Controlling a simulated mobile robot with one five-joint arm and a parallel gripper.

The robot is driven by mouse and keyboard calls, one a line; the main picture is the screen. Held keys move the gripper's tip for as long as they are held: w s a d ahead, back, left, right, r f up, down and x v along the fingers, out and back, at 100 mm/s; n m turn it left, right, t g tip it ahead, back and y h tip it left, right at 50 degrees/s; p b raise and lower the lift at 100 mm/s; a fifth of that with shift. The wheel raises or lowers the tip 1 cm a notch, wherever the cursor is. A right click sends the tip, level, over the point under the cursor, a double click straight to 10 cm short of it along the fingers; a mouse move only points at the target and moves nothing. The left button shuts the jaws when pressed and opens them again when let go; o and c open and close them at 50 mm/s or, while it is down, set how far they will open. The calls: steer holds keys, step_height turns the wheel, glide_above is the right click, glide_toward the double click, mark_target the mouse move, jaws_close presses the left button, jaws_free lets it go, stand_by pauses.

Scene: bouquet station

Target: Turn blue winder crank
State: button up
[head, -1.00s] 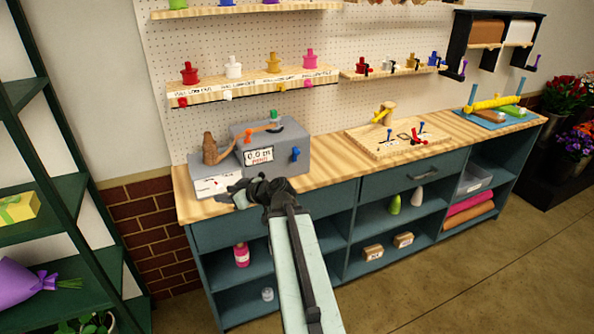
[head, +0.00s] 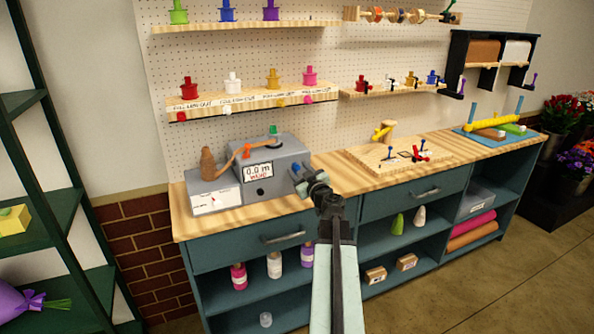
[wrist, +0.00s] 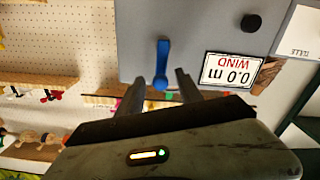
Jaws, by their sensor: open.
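The blue winder crank (wrist: 162,64) is on the front of the grey winder box (head: 285,157). It shows clearly in the wrist view, which is upside down. My gripper (head: 302,180) is at the right part of the box front and largely covers the crank in the head view. In the wrist view, my gripper's two fingers (wrist: 160,88) are open, one on each side of the crank's handle end. I cannot tell whether either finger touches it. The display (wrist: 228,71) beside the crank reads 0.0 m WIND.
A dark round knob (wrist: 251,22) is on the box front. A wooden board with small levers (head: 398,154) lies to the right. Shelves with spools (head: 250,101) hang above. The floor in front is clear.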

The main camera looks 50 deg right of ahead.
steer(key=shift+w+d, duration=0.25)
steer(key=shift+w, duration=0.35)
jaws_close()
